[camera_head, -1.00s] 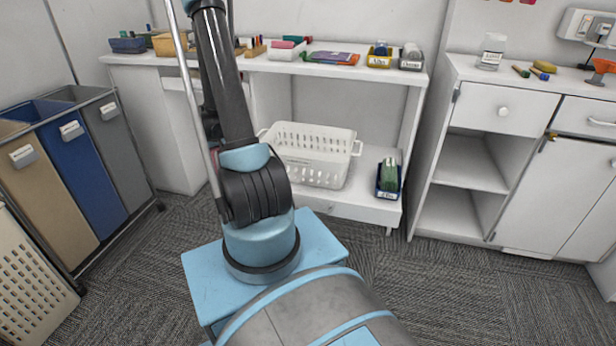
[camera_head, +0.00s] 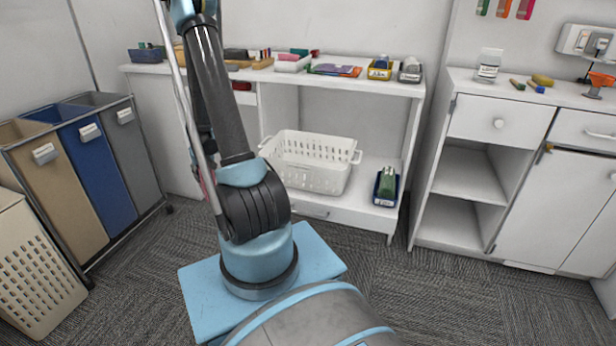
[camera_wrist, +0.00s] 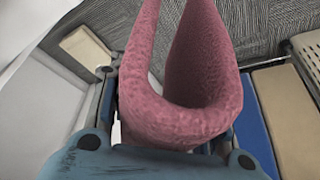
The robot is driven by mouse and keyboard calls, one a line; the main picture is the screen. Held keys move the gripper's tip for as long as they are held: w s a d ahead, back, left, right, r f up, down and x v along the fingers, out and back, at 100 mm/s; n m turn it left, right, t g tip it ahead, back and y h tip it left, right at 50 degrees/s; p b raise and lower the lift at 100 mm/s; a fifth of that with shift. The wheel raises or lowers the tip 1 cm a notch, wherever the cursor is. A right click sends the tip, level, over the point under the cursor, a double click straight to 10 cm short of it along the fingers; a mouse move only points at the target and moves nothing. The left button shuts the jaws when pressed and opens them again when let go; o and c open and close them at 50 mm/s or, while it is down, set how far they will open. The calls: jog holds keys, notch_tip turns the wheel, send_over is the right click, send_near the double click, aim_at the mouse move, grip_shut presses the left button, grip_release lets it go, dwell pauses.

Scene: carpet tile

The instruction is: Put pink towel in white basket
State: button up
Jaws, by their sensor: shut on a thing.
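The pink towel (camera_wrist: 181,118) hangs folded in a loop in my gripper (camera_wrist: 165,140), filling the middle of the wrist view. The jaws are shut on it, with their tips largely hidden by the cloth. In the head view a small strip of the towel (camera_head: 207,186) shows behind my arm, and my gripper is hidden there. The white basket (camera_head: 318,180) is a slotted plastic one with side handles. It stands upright on the low shelf of the white bench, to the right of my arm and apart from the towel. The part of its inside that shows looks empty.
The bench top (camera_head: 385,88) above the basket holds small trays and tools. A dark blue box (camera_head: 385,188) with green items stands right of the basket. Sorting bins (camera_head: 90,165) and a cream hamper (camera_head: 35,265) stand left. A white cabinet (camera_head: 495,125) is right. Carpet ahead is clear.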

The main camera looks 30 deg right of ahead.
jog(key=w+d+r+m+h, duration=0.1)
jog(key=w+d+r+m, duration=0.1)
jog(key=d+r, duration=0.45)
jog(key=w+d+r+m, duration=0.1)
jog(key=w+d+r, duration=0.2)
jog(key=d, duration=0.7)
jog(key=w+d+r+m+h, duration=0.1)
jog(key=w+d+r+m, duration=0.1)
jog(key=d+r, duration=0.5)
jog(key=s+d+f+m+g, duration=0.1)
jog(key=s+d+f+m, duration=0.15)
jog(key=s+d, duration=0.4)
jog(key=s+d+f+m+h, duration=0.1)
jog(key=s+d+f, duration=0.2)
jog(key=d, duration=0.6)
jog(key=s+d+f+m+g, duration=0.1)
jog(key=s+d+f, duration=0.2)
jog(key=s+d, duration=0.35)
jog(key=a+x, duration=0.1)
jog(key=x, duration=0.8)
jog(key=shift+f, duration=0.55)
jog(key=shift+s, duration=0.1)
jog(key=o, duration=1.2)
